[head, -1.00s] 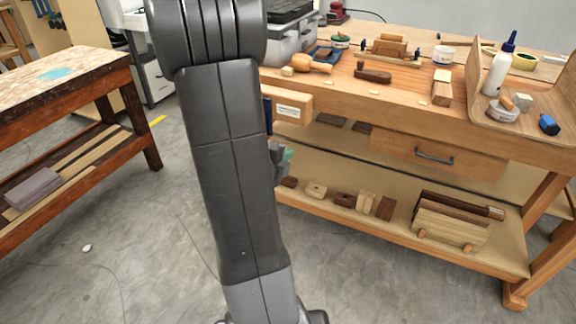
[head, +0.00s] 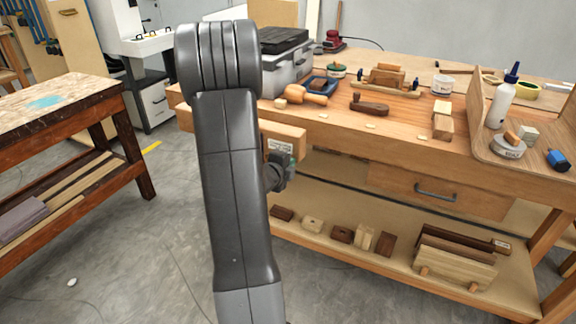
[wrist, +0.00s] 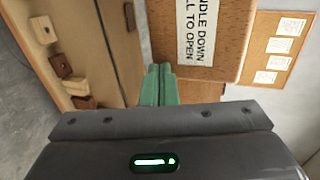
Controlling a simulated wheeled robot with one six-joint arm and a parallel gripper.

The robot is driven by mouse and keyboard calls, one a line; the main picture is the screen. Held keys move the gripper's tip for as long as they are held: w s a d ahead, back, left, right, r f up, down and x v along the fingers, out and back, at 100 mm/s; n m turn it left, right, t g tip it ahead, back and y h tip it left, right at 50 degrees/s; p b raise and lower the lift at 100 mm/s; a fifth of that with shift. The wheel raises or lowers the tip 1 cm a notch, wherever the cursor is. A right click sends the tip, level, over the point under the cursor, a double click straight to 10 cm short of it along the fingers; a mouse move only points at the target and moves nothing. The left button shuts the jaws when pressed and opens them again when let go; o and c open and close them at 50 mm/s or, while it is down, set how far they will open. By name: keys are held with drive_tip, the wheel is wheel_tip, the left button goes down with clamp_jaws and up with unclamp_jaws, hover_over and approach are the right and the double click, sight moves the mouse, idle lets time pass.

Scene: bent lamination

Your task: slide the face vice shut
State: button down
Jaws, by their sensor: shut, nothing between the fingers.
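The face vice's wooden jaw (head: 292,132) is at the left front of the workbench, partly hidden behind my arm. It carries a white label. In the wrist view the jaw (wrist: 229,25) is close, at upper centre-right, and its label mentions a handle and opening. My gripper (head: 291,164) is just below the label in the head view. Its green fingers are shut together and empty in the wrist view (wrist: 158,72), at the jaw's lower left. I cannot tell whether they touch it. The gap behind the jaw is hidden.
The workbench (head: 400,135) carries tools, a grey case (head: 285,65) and a glue bottle (head: 502,98). Its lower shelf (head: 330,262) holds wood blocks. A second table (head: 75,112) stands at left. Bare floor (head: 150,255) lies between them.

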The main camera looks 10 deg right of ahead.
sight(298, 152)
drive_tip(key=w+d, duration=0.2)
drive_tip(key=w, duration=0.1)
drive_tip(key=w+d+b, duration=0.1)
drive_tip(key=w, duration=0.1)
drive_tip(key=shift+d, duration=0.4)
drive_tip(key=shift+w+r, duration=0.2)
drive_tip(key=shift+f, duration=0.1)
